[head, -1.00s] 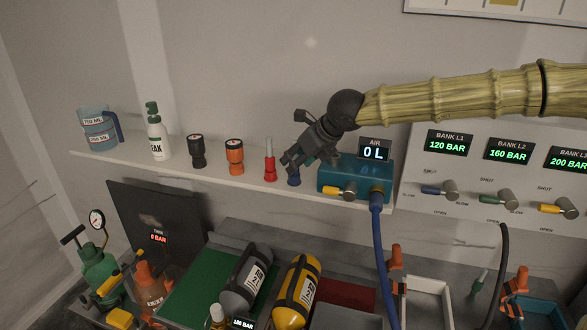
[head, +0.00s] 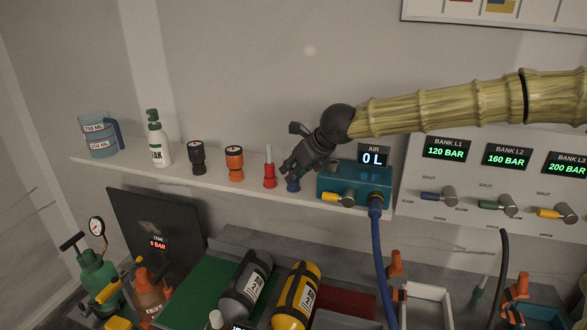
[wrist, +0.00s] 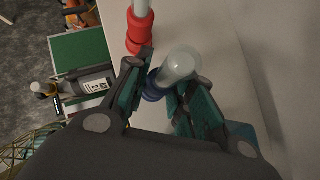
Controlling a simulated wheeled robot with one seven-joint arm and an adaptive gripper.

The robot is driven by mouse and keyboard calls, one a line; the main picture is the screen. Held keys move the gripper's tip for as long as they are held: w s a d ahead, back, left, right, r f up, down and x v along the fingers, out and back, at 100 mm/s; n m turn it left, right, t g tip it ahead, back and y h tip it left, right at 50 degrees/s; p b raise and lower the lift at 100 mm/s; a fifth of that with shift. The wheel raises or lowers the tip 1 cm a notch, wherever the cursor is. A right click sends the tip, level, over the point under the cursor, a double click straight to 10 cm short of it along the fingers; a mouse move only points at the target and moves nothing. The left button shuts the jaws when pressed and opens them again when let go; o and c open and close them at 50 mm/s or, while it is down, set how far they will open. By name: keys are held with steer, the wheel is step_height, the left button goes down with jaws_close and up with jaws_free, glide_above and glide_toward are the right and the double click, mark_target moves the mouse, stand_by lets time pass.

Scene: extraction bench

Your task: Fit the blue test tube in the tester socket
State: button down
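The blue test tube shows in the wrist view as a clear glass tube (wrist: 180,65) with a blue base (wrist: 154,88). In the head view only its blue base (head: 293,185) shows on the shelf, just left of the teal tester box (head: 343,184); my gripper hides the glass. My gripper (head: 292,170) reaches down over the tube from the upper right. In the wrist view its two fingers (wrist: 160,98) stand apart on either side of the tube; firm contact cannot be seen. The tester reads 0 L; I cannot make out a socket opening on it.
A red-based tube (head: 269,171) stands close left of the blue one. Further left are an orange gauge piece (head: 234,160), a black one (head: 197,157), a white bottle (head: 157,145) and a measuring jug (head: 97,135). A blue hose (head: 378,250) hangs from the tester.

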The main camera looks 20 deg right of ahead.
steer(key=shift+r, duration=0.2)
steer(key=shift+w+r+p, duration=0.15)
steer(key=shift+r+p, duration=0.25)
steer(key=shift+p, duration=0.25)
steer(key=shift+r+p, duration=0.45)
steer(key=shift+p, duration=0.05)
steer(key=shift+r+p, duration=0.35)
steer(key=shift+r+p, duration=0.3)
steer(key=shift+p, duration=0.1)
steer(key=shift+r+p, duration=0.3)
steer(key=shift+r+p, duration=3.65)
steer(key=shift+r, duration=1.4)
